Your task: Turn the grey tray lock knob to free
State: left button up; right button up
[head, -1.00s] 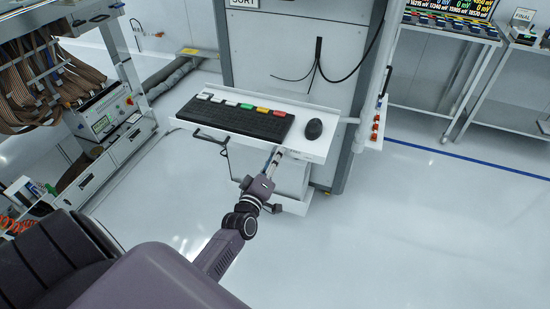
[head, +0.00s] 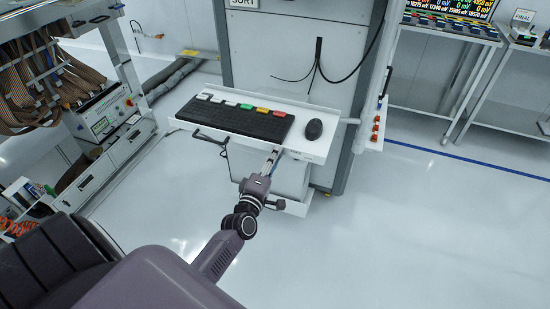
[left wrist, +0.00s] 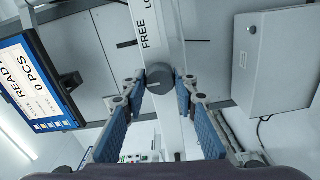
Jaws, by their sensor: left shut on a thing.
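The grey knob (left wrist: 158,78) shows in the left wrist view as a dark round cap on a pale upright bar. The word FREE and part of a second word are printed on the bar above it. My left gripper (left wrist: 161,84) has its blue-padded fingers on either side of the knob and is shut on it. In the head view my left gripper (head: 272,160) reaches under the front edge of the keyboard shelf (head: 300,145), and the knob is hidden there. I cannot tell the knob's exact pointing direction. My right gripper is not in view.
A keyboard (head: 236,117) and a mouse (head: 314,129) lie on the shelf above my gripper. A black handle (head: 209,138) sticks out at the shelf's front left. In the left wrist view, a display panel (left wrist: 38,82) hangs left and a grey box (left wrist: 275,62) sits right.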

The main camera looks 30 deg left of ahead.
pick_arm(q)
jog(key=o, duration=1.2)
jog(key=shift+c, duration=0.2)
jog(key=shift+s, duration=0.1)
jog(key=v, duration=1.2)
jog(key=shift+f, duration=0.1)
